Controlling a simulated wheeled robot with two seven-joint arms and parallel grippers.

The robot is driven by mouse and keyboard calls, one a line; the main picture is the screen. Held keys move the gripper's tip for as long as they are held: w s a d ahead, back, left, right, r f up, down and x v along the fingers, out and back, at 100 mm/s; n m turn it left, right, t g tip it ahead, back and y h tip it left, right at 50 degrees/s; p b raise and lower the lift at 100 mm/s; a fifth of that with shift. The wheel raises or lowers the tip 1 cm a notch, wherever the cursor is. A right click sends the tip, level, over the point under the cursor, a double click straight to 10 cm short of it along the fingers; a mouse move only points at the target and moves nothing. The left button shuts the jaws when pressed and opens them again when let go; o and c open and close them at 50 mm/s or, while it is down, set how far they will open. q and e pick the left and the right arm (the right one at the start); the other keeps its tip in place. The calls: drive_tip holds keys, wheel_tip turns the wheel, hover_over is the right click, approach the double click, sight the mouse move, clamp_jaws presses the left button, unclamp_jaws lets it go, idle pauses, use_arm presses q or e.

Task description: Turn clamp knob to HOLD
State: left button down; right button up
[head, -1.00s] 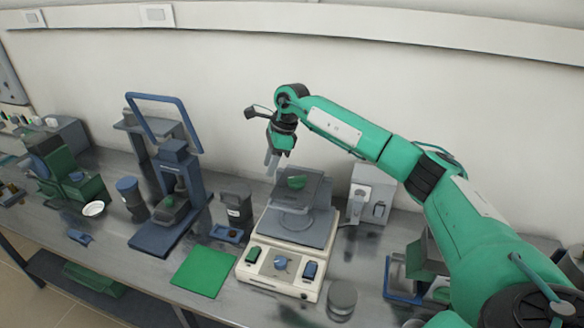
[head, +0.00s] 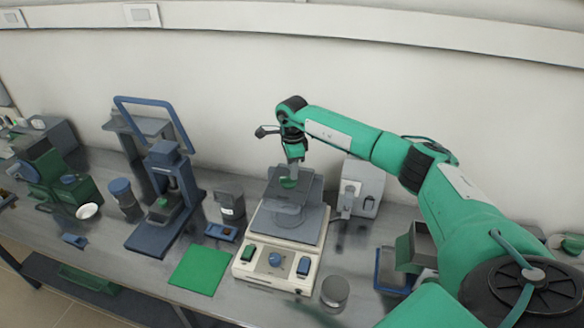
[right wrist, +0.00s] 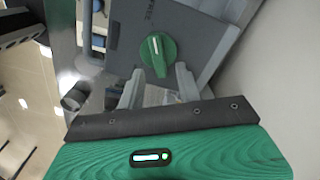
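The green clamp knob (head: 289,183) sits on top of the grey clamp plate (head: 308,187) of the cream-based machine (head: 243,270). In the right wrist view the knob (right wrist: 158,54) is round with a raised grip bar, and the word FREE shows on the plate beyond it. A HOLD mark is not visible. My right gripper (head: 294,160) points down just above the knob. In the right wrist view its two fingers (right wrist: 159,74) are apart, with the knob just ahead of the gap and nothing held. Contact with the knob cannot be told. My left gripper is not in view.
A blue press (head: 165,205) with a raised handle stands left of the machine. A green mat (head: 200,270) lies at the front. A grey box (head: 362,187) stands close on the right, and a grey cylinder (head: 335,291) stands at the front right. The wall is close behind.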

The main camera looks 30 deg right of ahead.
sight(289, 180)
drive_tip(key=shift+f+p, duration=0.35)
drive_tip(key=shift+f, duration=1.05)
clamp_jaws()
